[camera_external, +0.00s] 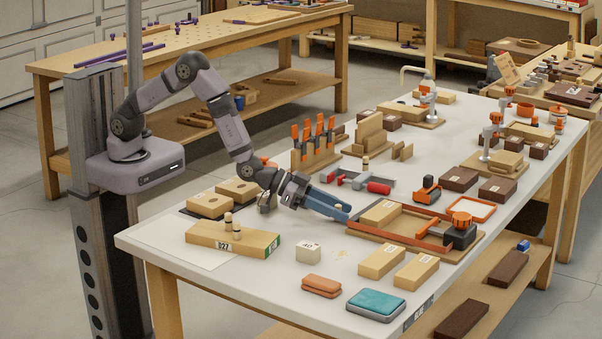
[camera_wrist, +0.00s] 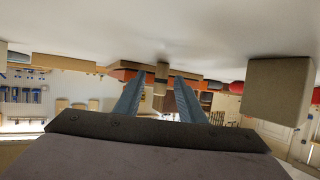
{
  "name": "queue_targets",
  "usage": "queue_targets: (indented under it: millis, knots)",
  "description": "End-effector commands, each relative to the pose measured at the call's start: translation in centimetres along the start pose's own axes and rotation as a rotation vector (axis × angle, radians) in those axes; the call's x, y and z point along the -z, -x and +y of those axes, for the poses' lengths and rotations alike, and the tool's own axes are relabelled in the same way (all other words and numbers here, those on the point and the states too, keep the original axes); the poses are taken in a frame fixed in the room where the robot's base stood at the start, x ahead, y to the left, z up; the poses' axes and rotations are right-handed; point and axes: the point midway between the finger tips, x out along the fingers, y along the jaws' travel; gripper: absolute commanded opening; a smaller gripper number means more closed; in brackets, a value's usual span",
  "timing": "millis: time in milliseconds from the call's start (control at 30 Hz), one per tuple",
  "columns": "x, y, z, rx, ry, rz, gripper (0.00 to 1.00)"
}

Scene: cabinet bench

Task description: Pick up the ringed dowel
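Two pale dowels stand by the long wooden block marked 027 (camera_external: 232,240): a taller one (camera_external: 236,232) with a dark band, and a second one (camera_external: 228,219) beside it. Another short dowel (camera_external: 365,163) stands behind the red-handled clamp. I cannot tell surely which is the ringed one. My gripper (camera_external: 345,212) is low over the table, right of the marked block, pointing right. In the wrist view its two blue fingers (camera_wrist: 158,90) are apart. A narrow brown upright shape (camera_wrist: 161,74) shows between them, seemingly beyond the tips; its identity is unclear.
A wooden tray with an orange bar and clamp (camera_external: 460,238) lies right of my gripper. The red-handled clamp (camera_external: 378,187) and the orange-handled tool rack (camera_external: 315,153) stand behind. The wrist picture is upside down, with a large block (camera_wrist: 280,88) at right.

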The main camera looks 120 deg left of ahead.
Motion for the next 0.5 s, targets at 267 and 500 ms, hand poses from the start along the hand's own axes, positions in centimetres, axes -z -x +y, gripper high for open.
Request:
queue_targets:
  millis: [267, 500]
  knots:
    - [-0.02, -0.08, -0.01, 0.000, 0.000, 0.000, 0.27]
    - [-0.01, -0.06, -0.01, 0.000, 0.000, 0.000, 0.00]
